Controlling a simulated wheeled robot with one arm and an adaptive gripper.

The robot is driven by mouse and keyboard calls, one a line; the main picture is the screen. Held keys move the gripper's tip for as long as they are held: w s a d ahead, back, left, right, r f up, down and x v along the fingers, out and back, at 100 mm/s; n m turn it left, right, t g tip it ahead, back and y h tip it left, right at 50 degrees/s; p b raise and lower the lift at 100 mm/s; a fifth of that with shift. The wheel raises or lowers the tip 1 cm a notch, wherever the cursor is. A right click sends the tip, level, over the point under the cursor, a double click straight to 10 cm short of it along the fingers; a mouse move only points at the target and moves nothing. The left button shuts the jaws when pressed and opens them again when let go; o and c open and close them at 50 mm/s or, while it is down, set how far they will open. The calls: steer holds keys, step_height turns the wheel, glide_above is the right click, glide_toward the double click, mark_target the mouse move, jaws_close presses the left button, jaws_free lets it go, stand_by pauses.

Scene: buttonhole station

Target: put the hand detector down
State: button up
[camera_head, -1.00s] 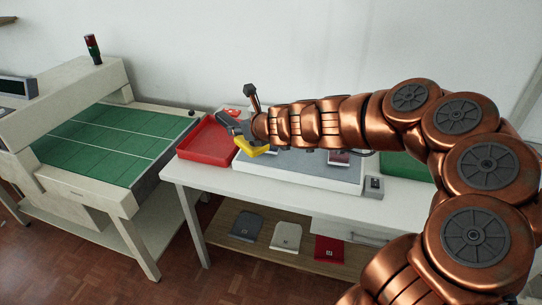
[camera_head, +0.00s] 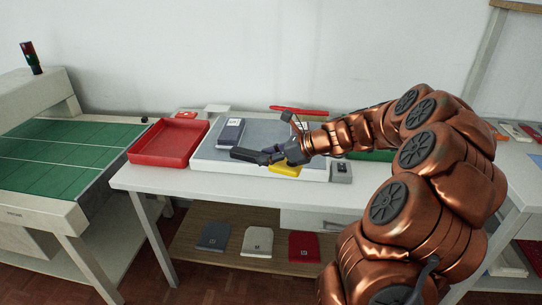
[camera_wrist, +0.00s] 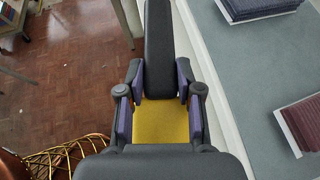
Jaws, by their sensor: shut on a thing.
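The hand detector has a long black paddle (camera_head: 247,155) and a yellow part (camera_head: 285,170). In the wrist view the paddle (camera_wrist: 160,50) points away from me, with the yellow part (camera_wrist: 160,122) between my fingers. My gripper (camera_head: 278,157) is shut on the detector. Its purple finger pads (camera_wrist: 160,88) sit on both sides of it. In the head view the detector is over the front part of the white-edged grey pad (camera_head: 208,153) on the white table. I cannot tell how high it is. My gripper hides part of the detector.
A navy folded item (camera_head: 231,132) lies on the pad; a maroon one (camera_wrist: 305,122) shows in the wrist view. A red tray (camera_head: 168,142) stands left, a small grey device (camera_head: 341,172) right. A red bar (camera_head: 299,109) is behind my arm.

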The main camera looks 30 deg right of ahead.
steer(key=s+d+f+n+g+y+b, duration=0.1)
steer(key=s+d+f+b, duration=0.2)
steer(key=s, duration=0.4)
steer(key=s+d+f+n+g+y+b, duration=0.1)
steer(key=s+d+f+b, duration=0.15)
steer(key=s+f, duration=0.35)
steer(key=p, duration=0.2)
glide_above(276, 191)
steer(key=shift+w+f, duration=0.15)
steer(key=shift+f, duration=0.45)
step_height(276, 191, down, 4)
steer(key=shift+d+r, duration=0.1)
steer(key=shift+r, duration=0.15)
steer(key=o, duration=1.1)
